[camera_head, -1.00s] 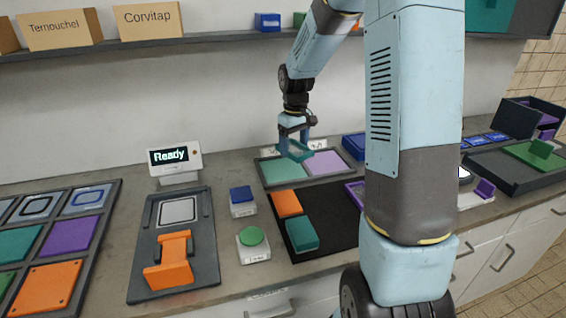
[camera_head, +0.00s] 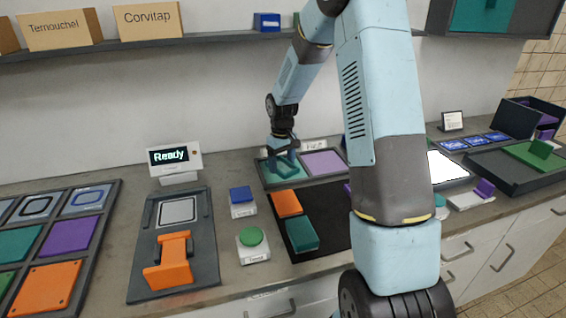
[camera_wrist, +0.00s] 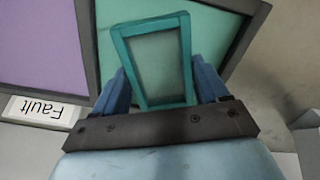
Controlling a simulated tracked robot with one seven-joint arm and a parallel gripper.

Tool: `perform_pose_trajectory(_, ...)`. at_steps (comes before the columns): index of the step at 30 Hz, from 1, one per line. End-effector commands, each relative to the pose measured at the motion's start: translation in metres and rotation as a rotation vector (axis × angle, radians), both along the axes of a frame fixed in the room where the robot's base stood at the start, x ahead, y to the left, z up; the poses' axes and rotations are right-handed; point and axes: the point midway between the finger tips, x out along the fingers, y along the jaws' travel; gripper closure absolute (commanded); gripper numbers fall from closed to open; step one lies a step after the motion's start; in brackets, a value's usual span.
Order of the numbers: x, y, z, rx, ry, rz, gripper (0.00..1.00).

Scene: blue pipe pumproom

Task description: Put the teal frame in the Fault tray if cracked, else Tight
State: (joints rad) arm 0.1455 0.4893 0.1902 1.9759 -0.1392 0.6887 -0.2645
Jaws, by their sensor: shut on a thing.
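The teal frame (camera_wrist: 187,58) is an open rectangle held between the blue fingers of my gripper (camera_wrist: 158,76) in the wrist view. I see no clear crack on its visible sides, but the picture is too small to be sure. In the head view my gripper (camera_head: 284,163) is low over the left, green compartment (camera_head: 270,179) of a two-part tray. The right, purple compartment (camera_head: 322,162) is empty. A "Fault" label (camera_wrist: 43,110) lies beside the purple compartment. The green compartment's label is hidden. I cannot tell whether the frame touches the tray floor.
A black mat (camera_head: 325,215) with an orange block (camera_head: 286,203) and a teal block (camera_head: 302,234) lies in front of the tray. A green button (camera_head: 252,237) and a blue button (camera_head: 241,194) stand to the left. The "Ready" display (camera_head: 170,157) is behind a grey fixture.

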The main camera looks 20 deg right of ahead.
Motion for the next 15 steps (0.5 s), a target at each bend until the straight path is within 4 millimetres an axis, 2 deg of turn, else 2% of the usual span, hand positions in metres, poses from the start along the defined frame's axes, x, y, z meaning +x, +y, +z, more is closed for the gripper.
perform_pose_trajectory(8, 0.0000, -0.0005, -0.0017, 0.000, 0.000, -0.001, 0.63)
perform_pose_trajectory(9, -0.0001, -0.0006, -0.0016, 0.000, 0.000, -0.001, 0.24)
perform_pose_trajectory(15, -0.0001, -0.0009, -0.0013, 0.000, 0.000, -0.001, 0.04)
